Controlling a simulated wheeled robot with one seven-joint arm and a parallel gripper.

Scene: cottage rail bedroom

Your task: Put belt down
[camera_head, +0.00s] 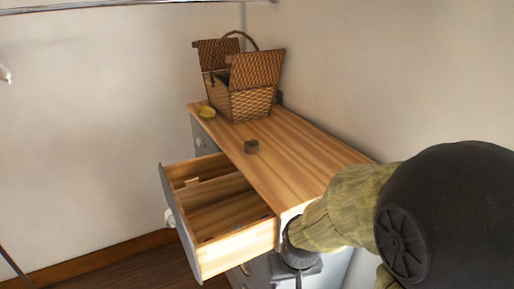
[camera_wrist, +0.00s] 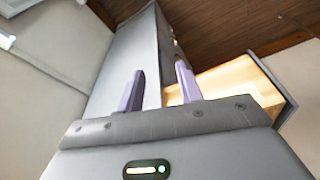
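A small dark brown coil (camera_head: 251,146), which looks like the rolled belt, rests on the wooden top of the dresser (camera_head: 308,150). My gripper (camera_head: 298,268) is low at the near corner of the dresser, apart from the coil; its fingers are hard to make out in the head view. In the wrist view my gripper (camera_wrist: 160,88) has two purple fingers spread apart with nothing seen between them. Beyond them is the grey side of the dresser (camera_wrist: 118,62). The coil is not visible in the wrist view.
The dresser's top drawer (camera_head: 240,248) is pulled out, with small items inside; it also shows in the wrist view (camera_wrist: 270,92). Walls stand behind and to the right.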

